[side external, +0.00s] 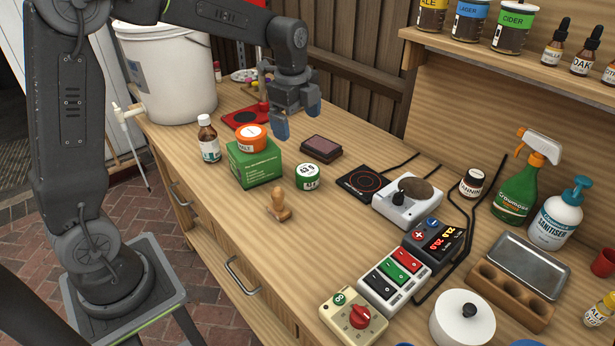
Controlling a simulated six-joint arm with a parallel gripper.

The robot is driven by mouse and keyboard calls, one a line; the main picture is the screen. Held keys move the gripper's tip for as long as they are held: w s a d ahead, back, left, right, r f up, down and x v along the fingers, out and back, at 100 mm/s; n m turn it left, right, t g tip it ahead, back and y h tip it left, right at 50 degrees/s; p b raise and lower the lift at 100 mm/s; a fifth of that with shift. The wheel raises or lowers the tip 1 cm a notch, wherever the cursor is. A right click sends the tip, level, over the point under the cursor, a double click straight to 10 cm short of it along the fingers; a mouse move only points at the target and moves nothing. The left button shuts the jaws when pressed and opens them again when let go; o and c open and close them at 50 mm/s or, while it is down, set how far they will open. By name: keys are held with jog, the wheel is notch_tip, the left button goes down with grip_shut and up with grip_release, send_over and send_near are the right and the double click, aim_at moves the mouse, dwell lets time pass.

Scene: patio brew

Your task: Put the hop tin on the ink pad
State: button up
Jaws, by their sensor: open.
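The hop tin, a small round green tin with a white lid (308,178), stands on the wooden bench right of a green box. The ink pad (321,147), a flat dark case with a reddish-brown top, lies on the bench just behind the tin. The tin and the pad are apart. My gripper (297,120) hangs above the bench, up and to the left of the ink pad in the picture. Its blue-tipped fingers are spread, with nothing between them.
An orange tin (251,138) sits on the green box (254,165), with a brown bottle (208,140) beside it. A wooden stamp (279,206) stands in front. A black hot plate (362,184) and a white stirrer (402,208) lie to the right. Bare bench shows around the stamp.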

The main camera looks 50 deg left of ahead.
aim_at(307, 170)
jog(key=w+f+m, duration=0.1)
jog(key=f, duration=0.3)
jog(key=w+a+f+m, duration=0.1)
jog(key=w+f, duration=0.1)
jog(key=f, duration=0.3)
jog(key=w+a+f+m+g, duration=0.1)
jog(key=f+m, duration=0.1)
jog(key=f, duration=0.2)
jog(key=shift+w+a+f, duration=0.2)
jog(key=shift+f, duration=0.2)
jog(key=shift+d+f, duration=0.2)
jog(key=shift+f, duration=2.45)
jog(key=shift+c, duration=0.3)
